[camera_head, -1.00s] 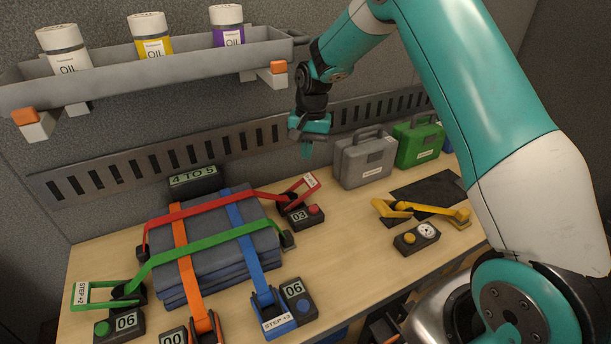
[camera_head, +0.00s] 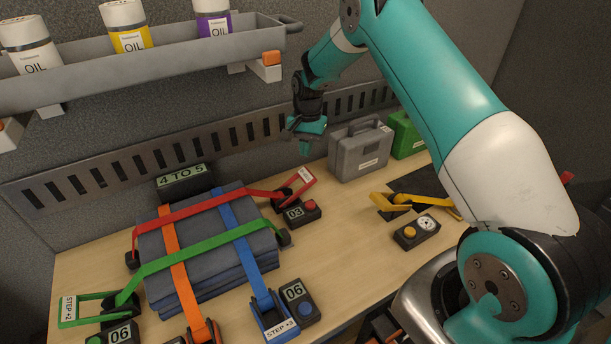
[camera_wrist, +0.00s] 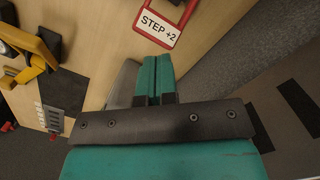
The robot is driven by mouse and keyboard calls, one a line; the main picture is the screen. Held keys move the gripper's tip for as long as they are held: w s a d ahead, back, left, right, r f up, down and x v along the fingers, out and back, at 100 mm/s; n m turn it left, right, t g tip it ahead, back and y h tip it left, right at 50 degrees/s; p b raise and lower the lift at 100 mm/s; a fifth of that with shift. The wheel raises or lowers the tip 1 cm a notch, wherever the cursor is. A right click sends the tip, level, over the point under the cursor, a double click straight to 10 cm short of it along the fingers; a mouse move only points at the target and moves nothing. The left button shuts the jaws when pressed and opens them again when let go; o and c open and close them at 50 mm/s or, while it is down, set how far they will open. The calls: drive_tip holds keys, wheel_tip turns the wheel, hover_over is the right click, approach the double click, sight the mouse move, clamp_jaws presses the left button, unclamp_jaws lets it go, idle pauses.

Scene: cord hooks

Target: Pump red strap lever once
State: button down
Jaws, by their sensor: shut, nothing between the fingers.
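The red strap (camera_head: 190,212) runs across the stacked grey-blue pads to a ratchet at the pads' upper right. Its red lever (camera_head: 301,183) is tilted up and carries a white label. In the wrist view the lever (camera_wrist: 166,24) shows at the top, and its label reads "STEP +2". Beside it is a black box with a red button and a display reading "03" (camera_head: 295,213). My gripper (camera_head: 304,148) is above the table, above and behind the lever and apart from it. In the wrist view its teal fingers (camera_wrist: 154,78) are together with nothing between them.
Orange, green and blue straps (camera_head: 240,240) cross the same pads, with their own levers and counters. A sign (camera_head: 182,181) reads "4 TO 5". A grey case (camera_head: 360,151) stands right of my gripper. A shelf (camera_head: 150,65) with oil bottles hangs upper left.

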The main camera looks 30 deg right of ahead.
sight(305, 175)
drive_tip(key=shift+s+a+f+b, duration=0.15)
drive_tip(key=shift+f+b, duration=0.75)
drive_tip(key=shift+f, duration=0.7)
drive_tip(key=shift+s+a+f+b, duration=0.1)
drive_tip(key=shift+f+b, duration=0.8)
drive_tip(key=shift+f, duration=0.7)
